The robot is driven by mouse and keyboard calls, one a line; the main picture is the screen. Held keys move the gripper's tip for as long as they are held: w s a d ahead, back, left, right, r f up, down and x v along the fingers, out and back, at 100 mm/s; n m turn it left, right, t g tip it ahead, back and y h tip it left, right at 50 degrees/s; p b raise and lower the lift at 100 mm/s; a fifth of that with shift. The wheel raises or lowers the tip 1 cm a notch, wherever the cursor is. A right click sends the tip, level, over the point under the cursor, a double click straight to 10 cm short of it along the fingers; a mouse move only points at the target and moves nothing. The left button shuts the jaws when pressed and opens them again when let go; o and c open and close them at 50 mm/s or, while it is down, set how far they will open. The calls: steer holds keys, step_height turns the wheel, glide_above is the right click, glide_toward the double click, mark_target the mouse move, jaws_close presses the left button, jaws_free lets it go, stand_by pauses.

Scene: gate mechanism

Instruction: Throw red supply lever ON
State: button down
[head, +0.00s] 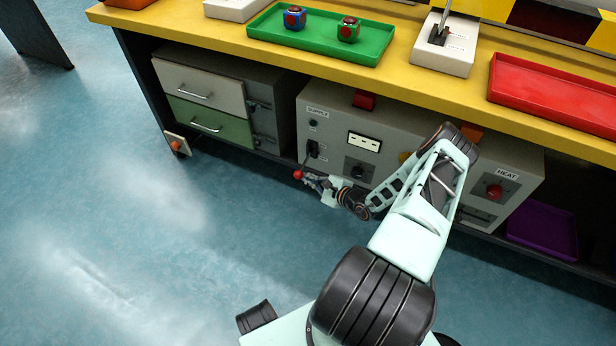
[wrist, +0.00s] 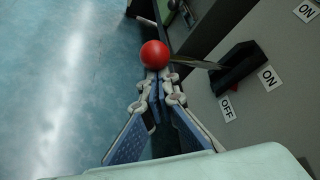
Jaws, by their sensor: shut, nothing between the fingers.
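The red supply lever's round knob (head: 298,174) is at the low left end of the grey cabinet's front. In the wrist view the red ball (wrist: 155,54) sits on a thin metal rod (wrist: 195,64) that comes out of a black slotted base (wrist: 237,67). An OFF label (wrist: 228,107) and an ON label (wrist: 269,78) are beside the base. In the head view the lever slants down and outward. My gripper (head: 309,180) is shut and empty. In the wrist view its fingertips (wrist: 158,76) are right at the ball; I cannot tell whether they touch it.
The grey cabinet (head: 335,117) with SUPPLY and HEAT panels stands under the yellow bench (head: 215,38). A drawer unit (head: 205,90) is to its left. A purple tray (head: 543,228) lies at the right. The blue floor (head: 130,210) in front is clear.

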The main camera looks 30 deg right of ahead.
step_height(320, 180, up, 7)
steer(key=m+g+y+p, duration=0.1)
steer(key=m+p, duration=0.1)
steer(key=p, duration=0.1)
steer(key=shift+w+d+g, duration=0.15)
steer(key=shift+g, duration=0.15)
steer(key=shift+w+r, duration=0.1)
steer(key=shift+r, duration=0.05)
stand_by(0.5)
step_height(320, 180, down, 5)
steer(key=b, duration=0.5)
steer(key=w+d+p+v, duration=0.1)
steer(key=p+v, duration=0.3)
steer(key=v, duration=0.7)
steer(key=shift+d+r, duration=0.25)
steer(key=shift+d, duration=0.2)
steer(key=shift+w, duration=0.1)
